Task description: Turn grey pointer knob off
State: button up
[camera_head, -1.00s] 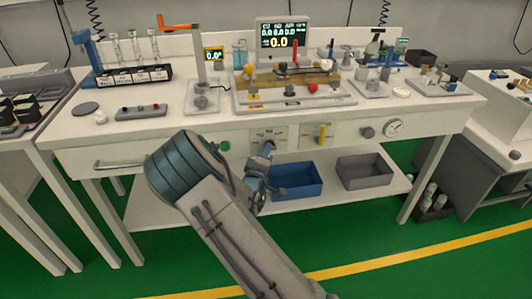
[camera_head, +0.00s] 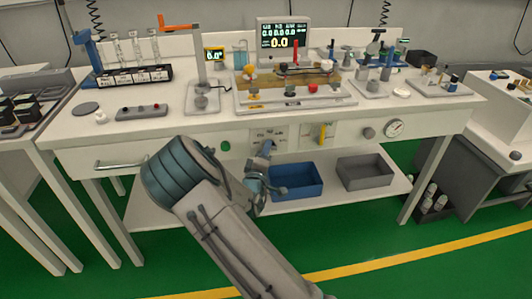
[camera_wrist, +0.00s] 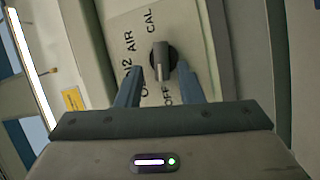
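The grey pointer knob (camera_wrist: 163,60) sits on a pale panel (camera_wrist: 187,25) in the wrist view. Labels reading AIR, CAL, OFF and partly hidden ones surround it. Its lighter bar runs roughly up and down in that view, its lower end towards OFF; I cannot tell which end is the pointer. My gripper (camera_wrist: 158,68) is open, its two blue-grey fingers apart on either side of the knob. Contact with the knob is not clear.
A yellow lever (camera_head: 322,131), a dark round knob (camera_head: 368,132) and a gauge (camera_head: 394,128) are to the right on the bench front. A blue bin (camera_head: 297,181) and a grey bin (camera_head: 364,172) stand on the shelf below. A drawer handle (camera_head: 121,164) is to the left.

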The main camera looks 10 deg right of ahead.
jog(key=v, duration=1.3)
jog(key=shift+s+p, duration=0.25)
jog(key=shift+p, duration=0.15)
jog(key=shift+f, duration=0.1)
